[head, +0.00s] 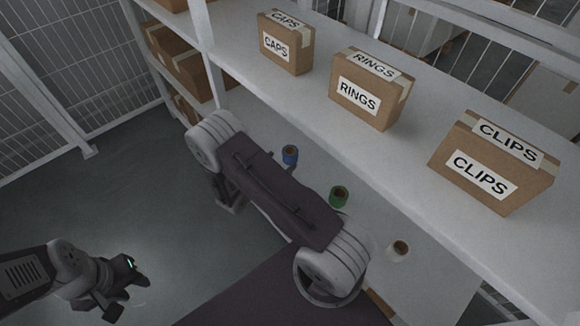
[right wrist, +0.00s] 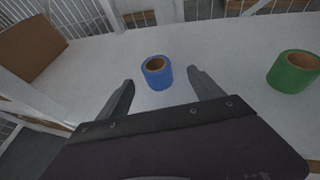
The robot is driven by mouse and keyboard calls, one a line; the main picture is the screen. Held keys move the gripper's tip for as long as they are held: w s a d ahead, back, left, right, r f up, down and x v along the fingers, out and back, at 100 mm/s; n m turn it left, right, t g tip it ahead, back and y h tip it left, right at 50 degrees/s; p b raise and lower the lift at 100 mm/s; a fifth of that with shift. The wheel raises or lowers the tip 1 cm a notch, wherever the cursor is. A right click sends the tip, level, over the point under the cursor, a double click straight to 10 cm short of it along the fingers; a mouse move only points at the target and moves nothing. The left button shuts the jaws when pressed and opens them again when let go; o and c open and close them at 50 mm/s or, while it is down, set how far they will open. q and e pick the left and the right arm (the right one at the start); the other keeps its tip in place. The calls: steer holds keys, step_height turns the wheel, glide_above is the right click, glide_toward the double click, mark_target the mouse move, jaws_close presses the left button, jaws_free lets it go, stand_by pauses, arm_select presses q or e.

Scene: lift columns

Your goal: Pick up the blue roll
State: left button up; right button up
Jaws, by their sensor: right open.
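The blue roll (head: 290,155) stands upright on the lower white shelf, with a brown core. In the right wrist view the blue roll (right wrist: 157,73) lies ahead, centred between the fingertips. My right gripper (right wrist: 160,78) is open and empty; its fingers point toward the roll from either side, and I cannot tell if they touch it.
A green roll (head: 339,196) and a white roll (head: 399,250) stand on the same shelf; the green roll also shows in the right wrist view (right wrist: 294,72). The upper shelf holds boxes marked CAPS (head: 287,44), RINGS (head: 367,92) and CLIPS (head: 490,165). A shelf post (head: 207,50) rises at left.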

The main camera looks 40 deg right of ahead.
mark_target(290, 153)
steer(key=shift+w+a+f+n+t, duration=0.15)
steer(key=shift+w+f+n+t, duration=0.1)
steer(key=shift+w+n+t, duration=0.05)
steer(key=b+x, duration=0.1)
steer(key=x, duration=0.2)
steer(key=shift+f, duration=0.1)
steer(key=shift+w+d, duration=0.15)
steer(key=shift+d, duration=0.3)
steer(key=b+x, duration=0.2)
steer(key=x, duration=0.3)
steer(key=shift+f, duration=0.2)
steer(key=shift+r, duration=0.1)
steer(key=shift+c, duration=0.4)
steer(key=c, duration=1.4)
step_height(290, 153, up, 10)
steer(key=p, duration=0.3)
steer(key=shift+p, duration=0.4)
